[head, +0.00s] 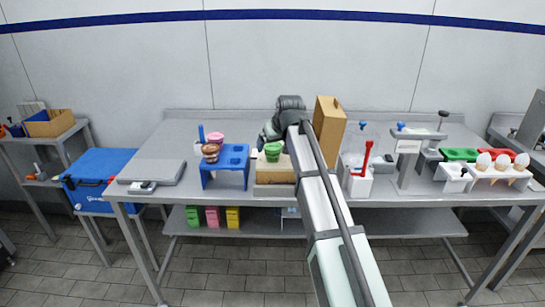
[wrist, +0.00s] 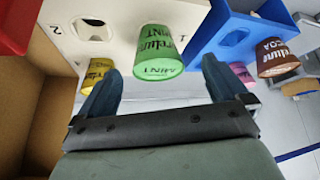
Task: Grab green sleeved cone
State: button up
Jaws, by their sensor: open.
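The green sleeved cone (head: 272,151), labelled mint, stands in the beige holder (head: 274,189). In the wrist view the green cone (wrist: 159,55) is in the upper middle, between the lines of my two fingers. My gripper (wrist: 161,66) is open and empty, with one dark finger on each side of the cone. There are gaps between the cone and both fingers, and I cannot tell how far the tips reach along it. In the head view my arm hides part of the beige holder, and the fingers are hard to make out.
A yellow sleeved cone (wrist: 97,73) is beside my left-hand finger in the wrist view. The blue holder (head: 234,160) with brown (head: 210,153) and pink (head: 215,138) cones stands left of the green one. A tall cardboard box (head: 329,125) is close on the right.

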aim_at(273, 147)
jog(key=shift+x, duration=2.75)
jog(key=shift+w+d, duration=0.15)
jog(key=shift+w, duration=0.05)
jog(key=shift+c, duration=0.4)
jog(key=c, duration=1)
jog(key=shift+o, duration=0.2)
jog(key=shift+r, duration=0.1)
